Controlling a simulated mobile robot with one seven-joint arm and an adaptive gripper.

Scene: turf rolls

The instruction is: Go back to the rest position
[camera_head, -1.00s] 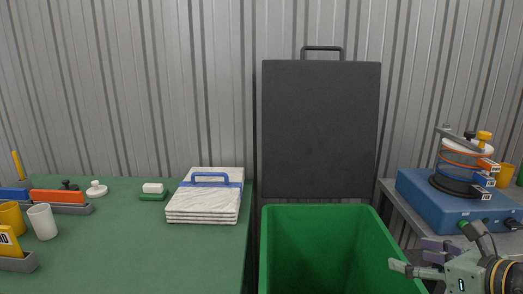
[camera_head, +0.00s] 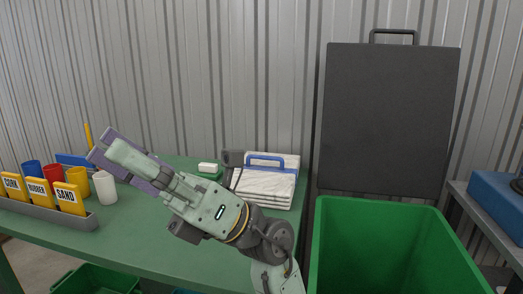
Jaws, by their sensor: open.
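My gripper (camera_head: 108,146) is at the left of the head view, over the green table (camera_head: 190,262). Its purple and pale green fingers point up and left, and it is open with nothing seen between the fingers. My arm reaches up from the lower middle and hides part of the table and of the things behind it.
Cups, including a white cup (camera_head: 105,188), and a grey rack (camera_head: 60,216) with yellow labelled cards stand left of my arm. A stack of white sheets (camera_head: 268,190) lies behind it. A green bin (camera_head: 385,212) with a raised black lid (camera_head: 390,120) is to the right.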

